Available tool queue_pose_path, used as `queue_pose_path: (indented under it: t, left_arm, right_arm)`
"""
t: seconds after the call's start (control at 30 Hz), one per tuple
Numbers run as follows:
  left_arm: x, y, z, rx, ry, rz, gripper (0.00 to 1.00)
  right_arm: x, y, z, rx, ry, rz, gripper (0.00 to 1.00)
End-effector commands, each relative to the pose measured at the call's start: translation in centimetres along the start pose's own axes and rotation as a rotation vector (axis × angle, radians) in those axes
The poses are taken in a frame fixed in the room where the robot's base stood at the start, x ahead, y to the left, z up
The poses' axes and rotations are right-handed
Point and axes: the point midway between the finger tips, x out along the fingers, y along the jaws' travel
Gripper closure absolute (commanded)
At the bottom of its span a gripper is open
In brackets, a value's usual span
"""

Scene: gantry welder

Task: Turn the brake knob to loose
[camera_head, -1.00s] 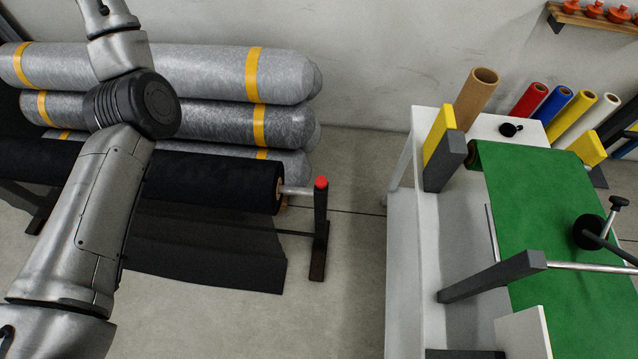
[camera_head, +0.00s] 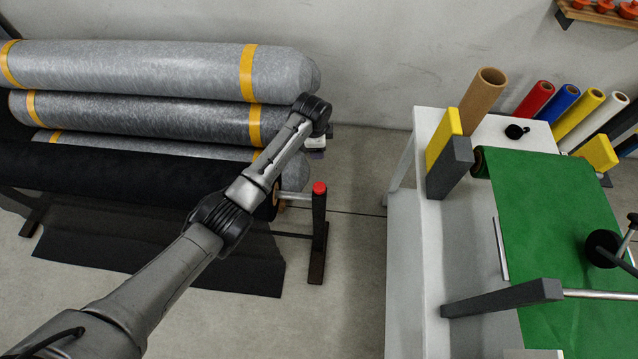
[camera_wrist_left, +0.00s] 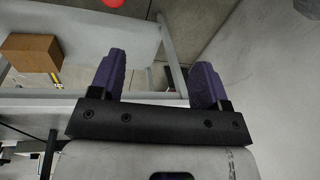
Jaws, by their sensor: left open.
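A red knob (camera_head: 319,188) caps the dark upright post at the right end of the black roll in the head view. A red round shape, probably this knob, is cut off by the top edge of the wrist view (camera_wrist_left: 112,2). My left gripper (camera_head: 316,154) is partly hidden behind its wrist, above and behind the knob in the picture and apart from it. In the wrist view its two purple fingers (camera_wrist_left: 158,80) stand wide apart with nothing between them. The knob's setting cannot be read. My right gripper is not in view.
The black roll (camera_head: 110,185) lies before stacked grey rolls (camera_head: 160,70). A white table (camera_head: 405,250) with green sheet (camera_head: 550,210), dark blocks and a metal bar stands at right. Bare floor (camera_head: 355,240) lies between. The wrist view shows a brown box (camera_wrist_left: 32,50).

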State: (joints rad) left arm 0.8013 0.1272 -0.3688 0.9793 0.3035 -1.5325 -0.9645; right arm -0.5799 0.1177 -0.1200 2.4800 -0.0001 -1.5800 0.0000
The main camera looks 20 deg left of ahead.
Motion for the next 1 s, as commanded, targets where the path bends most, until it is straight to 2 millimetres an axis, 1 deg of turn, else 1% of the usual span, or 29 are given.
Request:
queue_pose_path:
  t: [0.03,0.1,0.23,0.37,0.8,1.0]
  left_arm:
    - [1.3,1.9,-0.2,0.039,-0.017,0.055,0.3]
    - [2.4,3.8,-0.4,0.081,-0.033,0.113,0.3]
    - [3.8,5.8,-0.5,0.123,-0.051,0.173,0.3]
    - [5.4,6.6,-0.4,0.133,-0.055,0.189,0.3]
    - [13.3,7.9,0.1,0.13,-0.054,0.185,0.3]
    - [15.8,8.3,0.2,0.131,-0.054,0.184,0.3]
  right_arm:
    - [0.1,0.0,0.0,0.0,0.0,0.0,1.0]
    - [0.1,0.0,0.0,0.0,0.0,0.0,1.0]
    - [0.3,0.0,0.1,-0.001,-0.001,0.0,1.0]
    - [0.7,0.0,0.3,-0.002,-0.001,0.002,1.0]
    - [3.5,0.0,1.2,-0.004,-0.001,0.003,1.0]
    - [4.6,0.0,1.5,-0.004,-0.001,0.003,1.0]
